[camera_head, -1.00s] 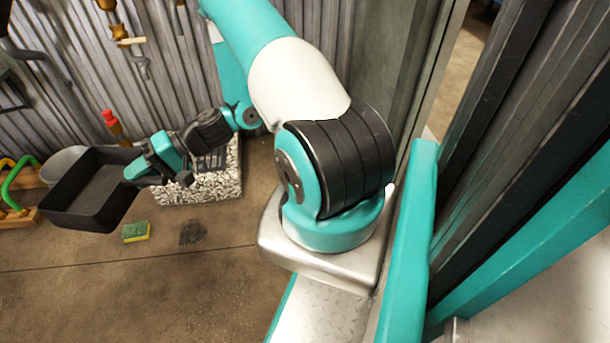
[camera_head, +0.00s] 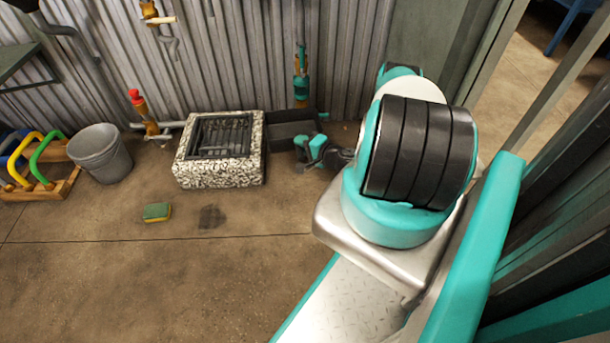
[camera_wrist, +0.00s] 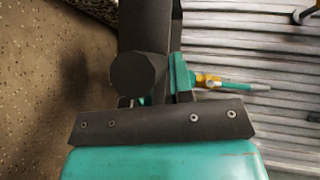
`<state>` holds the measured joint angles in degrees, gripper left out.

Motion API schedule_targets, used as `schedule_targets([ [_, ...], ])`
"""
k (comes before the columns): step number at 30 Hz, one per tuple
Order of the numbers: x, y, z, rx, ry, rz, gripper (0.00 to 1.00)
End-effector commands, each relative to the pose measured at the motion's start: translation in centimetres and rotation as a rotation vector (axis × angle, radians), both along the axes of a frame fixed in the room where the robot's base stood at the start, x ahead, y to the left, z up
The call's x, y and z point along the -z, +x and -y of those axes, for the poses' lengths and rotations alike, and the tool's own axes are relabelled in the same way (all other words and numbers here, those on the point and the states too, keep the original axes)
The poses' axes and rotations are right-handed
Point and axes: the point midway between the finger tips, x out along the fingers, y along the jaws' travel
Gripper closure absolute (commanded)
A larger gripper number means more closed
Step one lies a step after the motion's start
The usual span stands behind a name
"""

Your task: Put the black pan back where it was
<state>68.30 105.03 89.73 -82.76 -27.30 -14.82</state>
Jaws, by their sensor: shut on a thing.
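The black pan (camera_head: 284,134) is a deep, dark rectangular tray beside the right side of the speckled stone box, close to the corrugated wall. My gripper (camera_head: 304,149) is shut on the pan at its near right side. In the wrist view a dark round-ended piece, which looks like the pan's handle (camera_wrist: 138,74), sits in front of the gripper's black plate. The pan looks roughly level and low. I cannot tell whether it touches the floor. My arm hides part of its right side.
The speckled stone box (camera_head: 218,174) with a dark grate stands left of the pan. A teal and orange pipe fitting (camera_head: 301,82) rises behind the pan. A grey bucket (camera_head: 100,155), a sponge (camera_head: 157,212) and a rack of coloured handles (camera_head: 62,182) are left.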

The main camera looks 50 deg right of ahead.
Motion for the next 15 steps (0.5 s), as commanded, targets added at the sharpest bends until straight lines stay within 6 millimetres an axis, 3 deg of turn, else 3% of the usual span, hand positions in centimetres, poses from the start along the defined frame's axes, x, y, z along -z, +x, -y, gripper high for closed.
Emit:
schedule_targets([
  [5, 2.4, -1.9, 1.8, 0.106, -0.001, 0.000, 1.00],
  [11, 5.0, -2.1, 2.0, 0.117, -0.001, 0.000, 1.00],
  [15, 7.9, -2.1, 1.9, 0.115, -0.001, 0.000, 1.00],
])
